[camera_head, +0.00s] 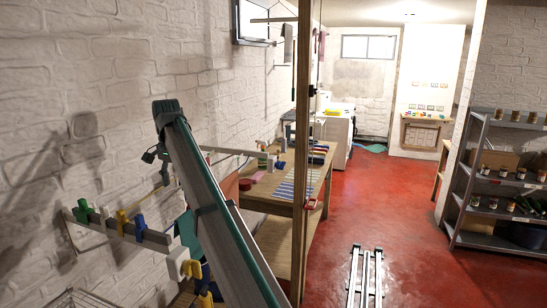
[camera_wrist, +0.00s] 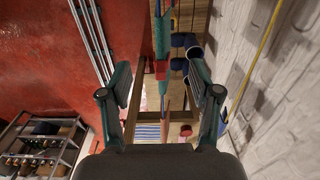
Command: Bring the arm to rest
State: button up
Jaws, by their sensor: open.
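My gripper (camera_wrist: 160,95) shows in the wrist view with its two teal-grey fingers spread wide apart. It is open, and I see nothing clamped between the fingers. A narrow teal and red upright thing (camera_wrist: 161,45) shows in the gap beyond the fingers; its distance is hard to tell. In the head view I cannot make out my gripper for certain. A long grey and teal beam (camera_head: 215,200) runs from the bottom up to the left, across the near side of the room.
A wooden post (camera_head: 303,110) stands close in front. Coloured clamps hang on a wall rack (camera_head: 128,232) at left. A workbench (camera_head: 265,190) runs along the wall. Metal rails (camera_head: 364,278) are low front. A stocked shelf (camera_head: 478,150) is at right. The red floor (camera_head: 385,205) between is largely clear.

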jog(key=s+d+f+n, duration=0.1)
jog(key=d+f, duration=0.9)
jog(key=f, duration=0.3)
jog(key=d+f, duration=0.9)
jog(key=f, duration=0.4)
jog(key=s+d+f+n, duration=0.1)
jog(key=s+d+f, duration=0.5)
jog(key=d+f, duration=0.3)
jog(key=s+d+f, duration=0.5)
jog(key=d+f, duration=0.4)
jog(key=s+d+f+n, duration=0.1)
jog(key=s+d+f, duration=0.45)
jog(key=s, duration=0.35)
jog(key=s+d+f+n, duration=0.1)
jog(key=s+d+f, duration=0.4)
jog(key=s+d, duration=0.3)
jog(key=s+a+f+g+b, duration=0.1)
jog(key=s+f+g+b, duration=0.1)
jog(key=s+f, duration=0.9)
jog(key=s+a+f+g+b, duration=0.1)
jog(key=s+f+g+b, duration=0.2)
jog(key=s+f, duration=0.9)
jog(key=s+g, duration=0.1)
jog(key=s, duration=0.4)
jog(key=shift+s+f+g, duration=0.15)
jog(key=shift+f+g, duration=0.1)
jog(key=shift+g, duration=0.15)
